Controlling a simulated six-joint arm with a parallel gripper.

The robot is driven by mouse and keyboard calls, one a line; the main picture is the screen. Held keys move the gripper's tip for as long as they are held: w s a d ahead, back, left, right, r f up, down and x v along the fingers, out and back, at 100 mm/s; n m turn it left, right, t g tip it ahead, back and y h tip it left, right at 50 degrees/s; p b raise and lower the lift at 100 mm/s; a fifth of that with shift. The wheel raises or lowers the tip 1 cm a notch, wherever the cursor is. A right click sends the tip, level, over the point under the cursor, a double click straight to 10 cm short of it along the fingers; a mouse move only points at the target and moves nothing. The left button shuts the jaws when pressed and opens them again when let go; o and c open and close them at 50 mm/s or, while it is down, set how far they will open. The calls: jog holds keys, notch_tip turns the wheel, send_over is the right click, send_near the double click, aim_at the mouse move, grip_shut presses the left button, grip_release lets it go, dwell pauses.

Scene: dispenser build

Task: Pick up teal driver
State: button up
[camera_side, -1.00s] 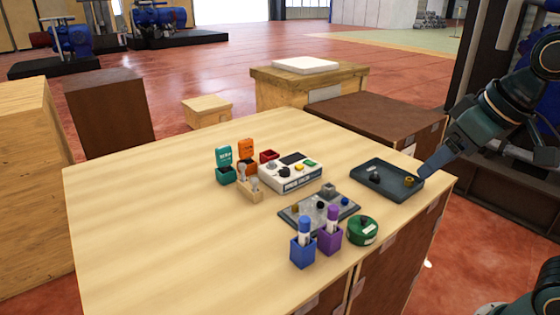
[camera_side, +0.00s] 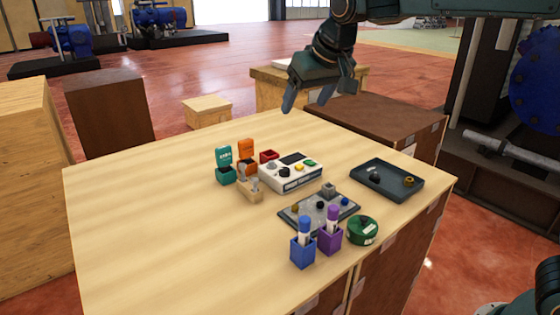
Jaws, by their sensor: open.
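The teal driver (camera_side: 223,155) stands upright in a small teal holder (camera_side: 226,175) at the left of the cluster on the table. An orange driver (camera_side: 246,149) stands in its own holder just to the right of it. My gripper (camera_side: 306,102) is open and empty, its fingers pointing down. It hangs above the far part of the table, above and to the right of the teal driver, and well apart from it.
A white control box (camera_side: 291,176) and a wooden block with metal pieces (camera_side: 249,190) are close to the drivers. A grey plate (camera_side: 320,212), blue holder (camera_side: 302,250), purple holder (camera_side: 330,239), green round container (camera_side: 362,230) and dark tray (camera_side: 388,190) stand further right. The table's left side is clear.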

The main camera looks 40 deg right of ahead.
jog(key=w+a+f, duration=0.3)
jog(key=w+a, duration=0.2)
jog(key=w, duration=0.3)
send_near(226, 157)
jog(key=r, duration=0.1)
jog(key=s+a+r, duration=0.1)
jog(key=s+r, duration=0.1)
jog(key=shift+s+a+m, duration=0.1)
jog(key=shift+a+m, duration=0.15)
jog(key=shift+m, duration=0.15)
jog(key=shift+x, duration=4.35)
jog(key=shift+d, duration=0.2)
jog(key=shift+d+x, duration=0.15)
jog(key=shift+x, duration=1.15)
jog(key=shift+d+x, duration=0.15)
jog(key=shift+x, duration=1.15)
jog(key=shift+r, duration=0.1)
jog(key=shift+c, duration=0.4)
